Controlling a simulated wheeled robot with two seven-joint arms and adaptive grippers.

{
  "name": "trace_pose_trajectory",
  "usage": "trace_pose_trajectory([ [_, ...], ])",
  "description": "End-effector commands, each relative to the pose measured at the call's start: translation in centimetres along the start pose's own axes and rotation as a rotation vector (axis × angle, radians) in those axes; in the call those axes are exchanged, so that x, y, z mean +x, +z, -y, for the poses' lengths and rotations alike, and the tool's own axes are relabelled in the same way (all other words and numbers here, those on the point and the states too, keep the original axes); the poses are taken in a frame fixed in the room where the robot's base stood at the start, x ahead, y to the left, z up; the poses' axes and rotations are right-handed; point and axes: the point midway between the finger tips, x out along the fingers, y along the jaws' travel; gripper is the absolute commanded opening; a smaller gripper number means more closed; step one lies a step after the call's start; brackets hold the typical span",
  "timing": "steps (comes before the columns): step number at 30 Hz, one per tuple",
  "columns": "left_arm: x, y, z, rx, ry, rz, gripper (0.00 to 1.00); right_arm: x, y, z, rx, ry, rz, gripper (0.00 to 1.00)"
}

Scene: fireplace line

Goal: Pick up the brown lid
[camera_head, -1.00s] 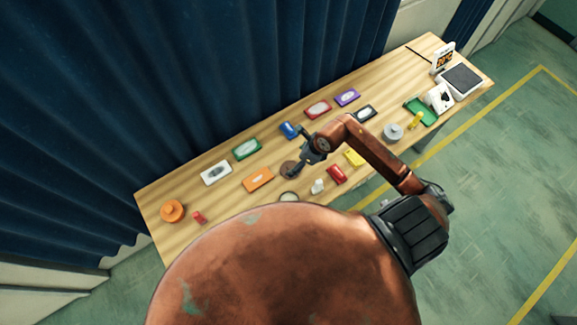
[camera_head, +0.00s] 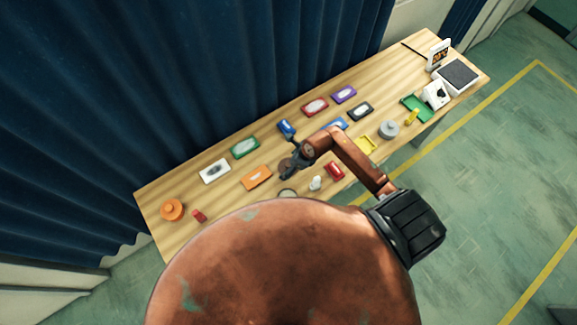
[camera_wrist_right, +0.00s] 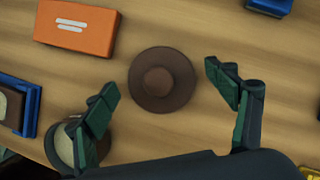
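The brown lid (camera_wrist_right: 160,92) is a round dark-brown disc with a raised knob, lying flat on the wooden table. It sits between the fingers of my right gripper (camera_wrist_right: 161,77) in the right wrist view, with clear gaps on both sides. The gripper is open and empty. In the head view, the right gripper (camera_head: 291,159) covers part of the brown lid (camera_head: 284,163). How high the fingers are above the table is hard to tell. My left gripper is not in view.
An orange box (camera_wrist_right: 77,27) lies beyond the lid to the left. A round pale-topped container (camera_wrist_right: 62,146) is under the left finger in the wrist view. A blue-edged item (camera_wrist_right: 30,105) is at the left. Several coloured boxes and an orange round object (camera_head: 171,209) line the table.

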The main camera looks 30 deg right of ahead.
Motion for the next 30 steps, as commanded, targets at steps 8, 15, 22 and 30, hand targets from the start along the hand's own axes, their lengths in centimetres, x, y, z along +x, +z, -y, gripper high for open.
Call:
trace_pose_trajectory([
  [8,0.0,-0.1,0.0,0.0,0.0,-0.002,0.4,0.0,0.0,0.0,0.0,0.0,0.0,0.58],
  [15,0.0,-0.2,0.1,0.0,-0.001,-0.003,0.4,0.0,0.0,0.0,0.0,0.0,0.0,0.41],
  [22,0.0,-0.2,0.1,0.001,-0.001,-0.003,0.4,0.0,0.0,0.0,0.0,0.0,0.001,0.36],
  [30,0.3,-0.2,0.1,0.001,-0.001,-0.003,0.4,-1.0,0.5,0.1,-0.002,-0.001,0.002,0.36],
])
